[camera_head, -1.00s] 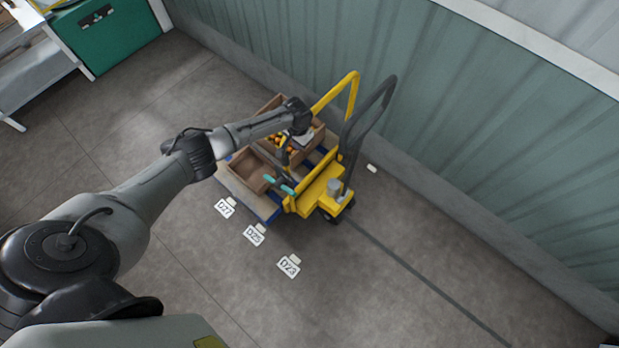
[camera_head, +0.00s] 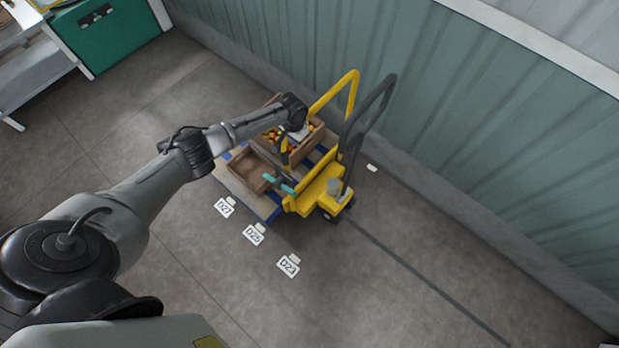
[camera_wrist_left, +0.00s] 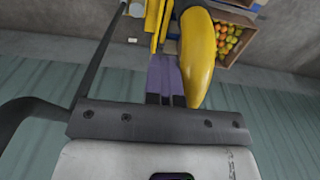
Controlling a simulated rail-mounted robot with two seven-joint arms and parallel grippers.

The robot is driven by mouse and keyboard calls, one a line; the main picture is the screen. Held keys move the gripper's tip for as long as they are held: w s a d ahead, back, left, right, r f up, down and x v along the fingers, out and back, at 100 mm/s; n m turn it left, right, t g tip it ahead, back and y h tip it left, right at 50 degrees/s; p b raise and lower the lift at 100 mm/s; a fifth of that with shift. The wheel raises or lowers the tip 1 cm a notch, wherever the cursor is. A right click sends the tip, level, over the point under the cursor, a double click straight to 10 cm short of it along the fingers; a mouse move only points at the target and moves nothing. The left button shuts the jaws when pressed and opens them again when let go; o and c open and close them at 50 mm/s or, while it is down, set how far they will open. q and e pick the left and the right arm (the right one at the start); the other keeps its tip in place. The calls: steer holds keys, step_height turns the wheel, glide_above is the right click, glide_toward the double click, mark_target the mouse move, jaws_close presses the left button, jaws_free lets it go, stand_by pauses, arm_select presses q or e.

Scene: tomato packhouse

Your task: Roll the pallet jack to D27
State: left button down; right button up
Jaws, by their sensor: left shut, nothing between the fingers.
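The yellow pallet jack (camera_head: 322,190) stands on the floor near the wall, with a yellow loop handle (camera_head: 350,90) and a dark loop handle (camera_head: 385,95). Its blue pallet (camera_head: 262,206) carries wooden crates. The floor plate D27 (camera_head: 224,207) lies just off the pallet's lower left side. My left gripper (camera_head: 304,132) is beside the yellow handle, small and partly hidden in the head view. In the left wrist view its fingers (camera_wrist_left: 165,80) are shut and empty, with a yellow bar (camera_wrist_left: 197,58) close at their right. Contact is not clear. My right gripper is not in view.
Plates D25 (camera_head: 253,234) and D23 (camera_head: 288,265) lie in line with D27. A crate holds orange and red fruit (camera_wrist_left: 228,38). The corrugated wall (camera_head: 480,130) runs behind the jack. A green cabinet (camera_head: 110,35) stands at upper left. The lower right floor is clear.

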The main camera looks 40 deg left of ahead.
arm_select(q)
steer(key=shift+a, duration=1.1)
steer(key=shift+a+b, duration=0.3)
steer(key=shift+a, duration=0.25)
steer(key=shift+s, duration=0.1)
step_height(320, 180, up, 10)
steer(key=d+p, duration=0.2)
steer(key=p, duration=0.9)
steer(key=shift+d, duration=0.2)
